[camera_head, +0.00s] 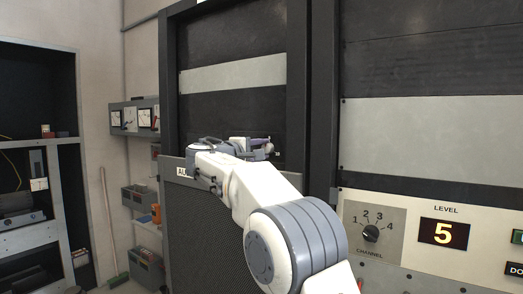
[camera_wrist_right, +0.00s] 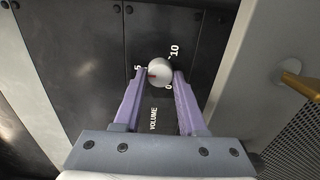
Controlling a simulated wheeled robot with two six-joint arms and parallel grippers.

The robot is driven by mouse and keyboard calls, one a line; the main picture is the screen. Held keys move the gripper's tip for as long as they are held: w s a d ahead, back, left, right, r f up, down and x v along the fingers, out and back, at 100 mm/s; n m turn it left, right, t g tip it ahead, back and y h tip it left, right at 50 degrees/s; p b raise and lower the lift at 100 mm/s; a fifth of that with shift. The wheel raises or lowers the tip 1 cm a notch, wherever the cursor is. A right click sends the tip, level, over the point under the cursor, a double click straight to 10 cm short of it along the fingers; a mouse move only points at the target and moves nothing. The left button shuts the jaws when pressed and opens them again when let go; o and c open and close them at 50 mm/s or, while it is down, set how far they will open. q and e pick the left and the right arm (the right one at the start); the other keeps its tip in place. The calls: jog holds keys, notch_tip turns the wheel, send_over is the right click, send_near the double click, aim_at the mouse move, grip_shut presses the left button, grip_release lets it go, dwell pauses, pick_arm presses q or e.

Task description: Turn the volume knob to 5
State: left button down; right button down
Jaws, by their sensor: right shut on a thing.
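The volume knob (camera_wrist_right: 160,70) is a round pale knob on a dark panel in the right wrist view. A red mark on its left edge faces the printed 5. The figures 0, 5 and 10 stand around it, and the word VOLUME is printed near it. My right gripper (camera_wrist_right: 159,75) is shut on the knob, one purple finger on each side. In the head view the right gripper (camera_head: 262,148) is in front of the dark rack, and the knob cannot be made out there. My left gripper is not in view.
A lit display (camera_head: 444,233) under LEVEL reads 5. A channel knob (camera_head: 371,233) with several numbers sits left of it.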

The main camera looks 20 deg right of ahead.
dwell(0.3)
jog(key=shift+c, duration=2.4)
grip_release()
jog(key=shift+a, duration=0.1)
jog(key=b+v, duration=0.4)
jog(key=v, duration=0.6)
jog(key=shift+s, duration=0.2)
jog(key=shift+a+f, duration=0.1)
jog(key=shift+a, duration=0.05)
